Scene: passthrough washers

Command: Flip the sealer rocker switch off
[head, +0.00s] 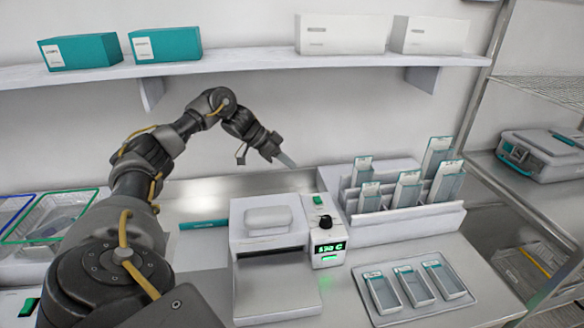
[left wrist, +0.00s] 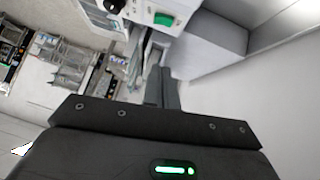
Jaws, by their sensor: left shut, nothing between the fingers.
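The sealer (head: 268,232) is a white machine on the bench, with a control box on its right side. The box carries a green rocker switch (head: 319,200), a black knob (head: 326,222) and a lit green display (head: 330,248). Which side of the rocker is pressed is too small to tell. My left gripper (head: 287,160) is shut and empty, behind and above the control box, apart from the switch. In the left wrist view the green switch (left wrist: 164,19) shows beyond the shut fingertips (left wrist: 161,72). My right gripper is not seen.
A white rack (head: 410,218) with several upright pouches or boxes stands right of the sealer. A tray (head: 414,286) with three small containers lies in front of it. A shelf (head: 250,66) with boxes hangs above. Wire baskets (head: 50,218) are at left.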

